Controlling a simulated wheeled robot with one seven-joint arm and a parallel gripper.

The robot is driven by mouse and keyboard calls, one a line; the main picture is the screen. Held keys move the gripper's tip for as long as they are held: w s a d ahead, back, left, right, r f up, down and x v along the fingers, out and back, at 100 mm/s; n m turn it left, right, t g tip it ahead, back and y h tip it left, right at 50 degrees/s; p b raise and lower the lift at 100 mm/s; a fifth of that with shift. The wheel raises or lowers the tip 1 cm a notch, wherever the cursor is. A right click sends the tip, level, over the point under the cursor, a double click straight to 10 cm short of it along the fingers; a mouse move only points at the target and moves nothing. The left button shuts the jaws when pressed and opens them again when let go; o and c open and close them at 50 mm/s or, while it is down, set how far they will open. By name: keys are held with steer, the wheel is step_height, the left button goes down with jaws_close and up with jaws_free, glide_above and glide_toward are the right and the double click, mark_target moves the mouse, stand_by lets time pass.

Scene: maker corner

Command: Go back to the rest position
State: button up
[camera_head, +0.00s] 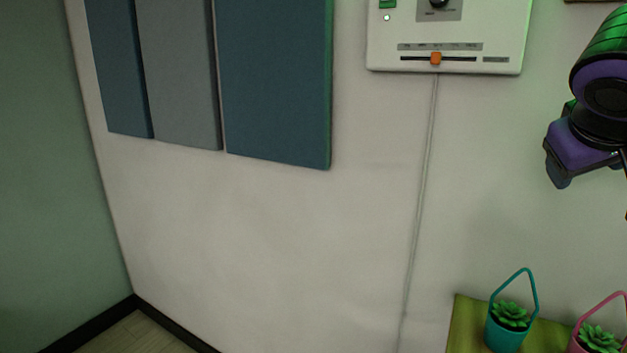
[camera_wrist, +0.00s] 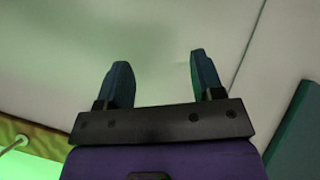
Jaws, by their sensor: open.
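My gripper shows in the wrist view (camera_wrist: 160,80), with its two dark blue fingers spread apart and nothing between them. Behind the fingers is a plain pale surface. In the head view, part of my purple and black arm hangs at the upper right, to the right of the control panel; the fingertips cannot be made out there.
A white control panel (camera_head: 490,35) with an orange slider (camera_head: 436,58) is on the wall, its cable running down. Blue and grey wall panels (camera_head: 275,80) hang at left. A teal pot (camera_head: 507,337) and a pink pot (camera_head: 577,345) with plants stand at lower right.

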steer(key=s+a+f+g+y, duration=0.2)
steer(key=s+a+f+y, duration=0.2)
steer(key=s+f+y, duration=0.2)
steer(key=shift+s+a+f+n, duration=0.35)
steer(key=shift+s+f+n, duration=0.05)
steer(key=shift+s+f, duration=0.6)
